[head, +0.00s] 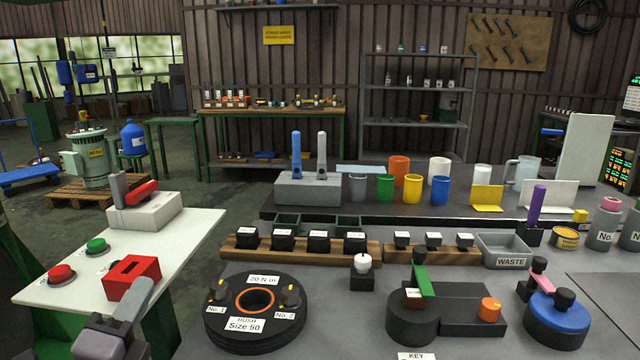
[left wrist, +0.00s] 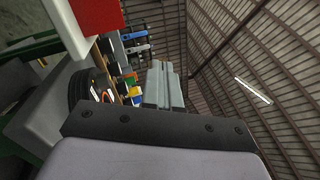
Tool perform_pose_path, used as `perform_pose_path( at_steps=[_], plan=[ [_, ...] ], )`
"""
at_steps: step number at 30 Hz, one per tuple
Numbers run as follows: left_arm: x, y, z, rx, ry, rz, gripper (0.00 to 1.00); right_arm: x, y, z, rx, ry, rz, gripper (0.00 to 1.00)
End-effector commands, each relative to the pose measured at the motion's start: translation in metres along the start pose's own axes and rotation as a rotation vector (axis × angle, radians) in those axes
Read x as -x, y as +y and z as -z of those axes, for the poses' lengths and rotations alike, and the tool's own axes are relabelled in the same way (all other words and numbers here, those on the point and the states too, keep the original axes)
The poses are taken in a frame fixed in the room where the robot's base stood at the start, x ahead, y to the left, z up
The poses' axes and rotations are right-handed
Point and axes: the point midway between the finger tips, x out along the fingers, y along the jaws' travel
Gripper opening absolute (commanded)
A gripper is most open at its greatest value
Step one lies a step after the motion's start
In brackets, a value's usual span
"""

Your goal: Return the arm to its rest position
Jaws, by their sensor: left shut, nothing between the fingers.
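My left gripper (head: 143,288) is low at the left of the head view, in front of the red box on the white side table. It is shut and holds nothing. In the left wrist view its two grey fingers (left wrist: 163,85) lie together, pointing away from the dark mounting plate. Only part of my left arm shows at the bottom edge of the head view. My right arm and right gripper are not in view.
The white side table (head: 190,240) carries a red box (head: 131,277), a red button (head: 61,273), a green button (head: 96,245) and a lever switch (head: 146,208). The grey bench holds the black bush disc (head: 225,325), wooden block racks (head: 385,256) and a waste tray (head: 506,246).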

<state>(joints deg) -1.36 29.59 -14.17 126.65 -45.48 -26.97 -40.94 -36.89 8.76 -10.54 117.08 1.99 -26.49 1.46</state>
Motion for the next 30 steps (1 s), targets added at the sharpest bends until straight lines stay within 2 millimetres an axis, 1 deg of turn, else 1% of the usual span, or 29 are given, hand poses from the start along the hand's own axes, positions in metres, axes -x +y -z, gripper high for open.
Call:
perform_pose_path(
  at_steps=[1,2,3,5,6,8,9,11,12,15,18,21,23,24,30],
  plan=[
    [0.015,0.023,-0.001,0.159,-0.054,-0.112,0.0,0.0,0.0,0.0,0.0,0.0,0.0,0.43],
    [0.023,0.037,-0.002,0.25,-0.088,-0.178,0.0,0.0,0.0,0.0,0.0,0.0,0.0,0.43],
    [0.037,0.055,-0.002,0.368,-0.138,-0.267,0.0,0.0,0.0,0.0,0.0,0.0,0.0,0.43],
    [0.06,0.082,0.001,0.539,-0.215,-0.405,0.0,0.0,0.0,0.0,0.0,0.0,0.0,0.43],
    [0.078,0.099,0.005,0.645,-0.27,-0.499,0.0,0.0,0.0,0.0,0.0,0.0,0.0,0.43],
    [0.108,0.122,0.013,0.796,-0.356,-0.638,0.0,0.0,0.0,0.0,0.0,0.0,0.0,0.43],
    [0.127,0.134,0.02,0.883,-0.412,-0.724,0.0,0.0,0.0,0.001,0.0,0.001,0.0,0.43],
    [0.155,0.148,0.03,0.992,-0.489,-0.842,0.0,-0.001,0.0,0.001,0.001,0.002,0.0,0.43],
    [0.172,0.154,0.037,1.054,-0.537,-0.913,0.0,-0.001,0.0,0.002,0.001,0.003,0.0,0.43],
    [0.211,0.164,0.053,1.173,-0.646,-1.067,0.0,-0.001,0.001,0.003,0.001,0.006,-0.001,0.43],
    [0.245,0.168,0.068,1.264,-0.743,-1.202,0.0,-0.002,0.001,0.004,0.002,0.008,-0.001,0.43],
    [0.277,0.167,0.081,1.334,-0.836,-1.326,0.0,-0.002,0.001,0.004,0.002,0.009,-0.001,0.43],
    [0.295,0.164,0.088,1.37,-0.891,-1.398,0.0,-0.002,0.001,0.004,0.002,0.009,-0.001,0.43],
    [0.307,0.162,0.094,1.391,-0.927,-1.447,0.0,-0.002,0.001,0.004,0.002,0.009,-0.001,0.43],
    [0.288,0.169,0.099,1.44,-0.858,-1.372,0.0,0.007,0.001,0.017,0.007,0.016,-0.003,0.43]
  ],
)
